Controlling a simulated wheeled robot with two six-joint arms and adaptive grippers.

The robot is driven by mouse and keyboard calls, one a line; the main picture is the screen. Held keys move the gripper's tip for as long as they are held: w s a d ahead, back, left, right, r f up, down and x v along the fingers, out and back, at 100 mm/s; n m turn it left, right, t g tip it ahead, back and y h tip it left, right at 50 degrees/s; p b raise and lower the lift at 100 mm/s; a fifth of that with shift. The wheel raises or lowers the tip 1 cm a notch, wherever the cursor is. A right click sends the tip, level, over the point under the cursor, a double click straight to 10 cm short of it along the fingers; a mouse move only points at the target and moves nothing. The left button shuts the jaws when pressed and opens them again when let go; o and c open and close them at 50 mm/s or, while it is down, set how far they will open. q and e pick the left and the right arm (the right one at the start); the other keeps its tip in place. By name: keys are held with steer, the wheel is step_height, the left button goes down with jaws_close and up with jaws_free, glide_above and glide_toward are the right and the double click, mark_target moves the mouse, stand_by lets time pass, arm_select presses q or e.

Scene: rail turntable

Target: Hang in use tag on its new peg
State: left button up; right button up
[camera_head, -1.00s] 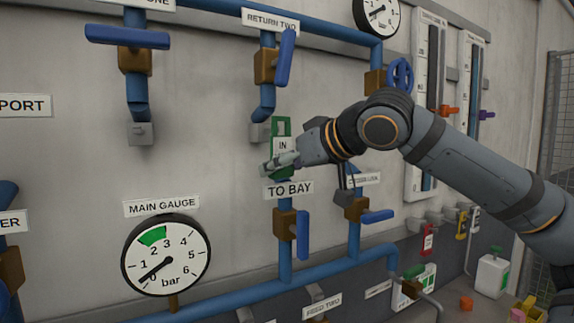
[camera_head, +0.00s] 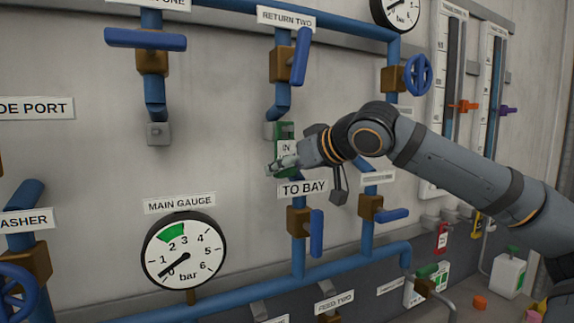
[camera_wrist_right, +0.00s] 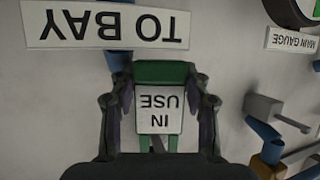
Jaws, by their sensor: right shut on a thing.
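The in use tag (camera_head: 284,131) is green with a white "IN USE" label. It is upright in front of the wall, just above the TO BAY sign (camera_head: 303,188) and beside the lower end of the RETURN TWO pipe. My right gripper (camera_head: 283,163) is shut on the tag's lower part. In the right wrist view the tag (camera_wrist_right: 160,108) shows upside down between the two fingers of the gripper (camera_wrist_right: 161,78). The fingers hide its sides. I cannot make out a peg behind the tag, nor whether the tag touches the wall. My left gripper is not in view.
The main gauge (camera_head: 184,252) is at lower left. Blue valve handles stick out at RETURN TWO (camera_head: 300,56) and below TO BAY (camera_head: 316,233). A red tag (camera_head: 442,238) hangs at lower right.

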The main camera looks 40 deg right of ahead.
stand_by(0.4)
steer(key=o, duration=1)
steer(key=shift+s, duration=0.1)
steer(key=v, duration=1.2)
steer(key=shift+d, duration=0.1)
